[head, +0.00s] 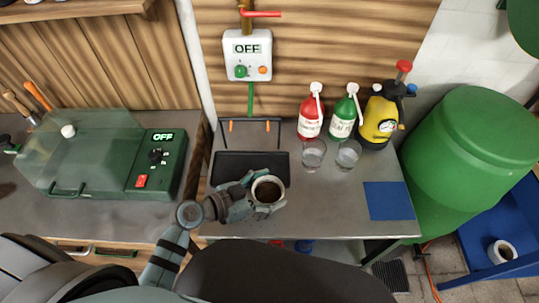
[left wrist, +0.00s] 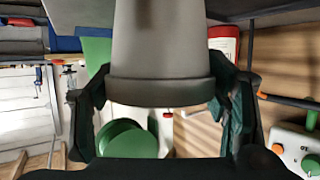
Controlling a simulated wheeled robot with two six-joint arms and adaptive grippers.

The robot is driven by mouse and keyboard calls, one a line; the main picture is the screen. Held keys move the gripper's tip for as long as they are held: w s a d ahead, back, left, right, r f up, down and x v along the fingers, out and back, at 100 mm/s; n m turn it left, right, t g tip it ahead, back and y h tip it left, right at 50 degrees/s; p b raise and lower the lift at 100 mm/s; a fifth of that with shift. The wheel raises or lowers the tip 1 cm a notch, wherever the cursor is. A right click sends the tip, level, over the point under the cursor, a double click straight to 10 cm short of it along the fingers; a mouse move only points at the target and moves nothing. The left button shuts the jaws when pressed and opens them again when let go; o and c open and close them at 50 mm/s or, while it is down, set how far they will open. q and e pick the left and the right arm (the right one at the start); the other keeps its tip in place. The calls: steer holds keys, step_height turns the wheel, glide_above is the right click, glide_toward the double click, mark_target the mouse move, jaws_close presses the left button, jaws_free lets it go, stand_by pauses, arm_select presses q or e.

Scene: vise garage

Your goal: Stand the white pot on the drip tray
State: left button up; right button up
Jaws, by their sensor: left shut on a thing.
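The white pot (head: 268,182), with dark soil inside, is upright in the fingers of my left gripper (head: 265,192). In the left wrist view the pot (left wrist: 160,45) fills the space between the two fingers, and its rim band shows. The black drip tray (head: 232,166) lies on the metal bench, behind and left of the pot in the head view. The pot overlaps the tray's front right corner in the picture; its base is hidden, so its height above the bench cannot be told. My right gripper is not in view.
A red bottle (head: 310,120), a green bottle (head: 342,120), two clear cups and a yellow sprayer (head: 378,120) stand right of the tray. A blue mat (head: 388,200) lies farther right. A green machine (head: 100,160) is at left. Another pot (head: 502,251) sits at far right.

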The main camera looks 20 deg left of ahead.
arm_select(q)
steer(key=w, duration=0.2)
steer(key=w+a, duration=0.1)
steer(key=w, duration=0.2)
steer(key=w+a, duration=0.1)
steer(key=w, duration=0.2)
steer(key=shift+a+f, duration=0.15)
steer(key=shift+w, duration=0.3)
steer(key=w, duration=0.2)
steer(key=w+a, duration=0.1)
steer(key=shift+w+f+b, duration=0.3)
steer(key=shift+f+b, duration=0.05)
steer(key=shift+f, duration=0.05)
steer(key=shift+w+f, duration=0.1)
steer(key=shift+f, duration=0.25)
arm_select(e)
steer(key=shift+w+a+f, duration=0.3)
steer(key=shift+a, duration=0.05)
arm_select(q)
steer(key=shift+f, duration=0.1)
steer(key=o, duration=1.3)
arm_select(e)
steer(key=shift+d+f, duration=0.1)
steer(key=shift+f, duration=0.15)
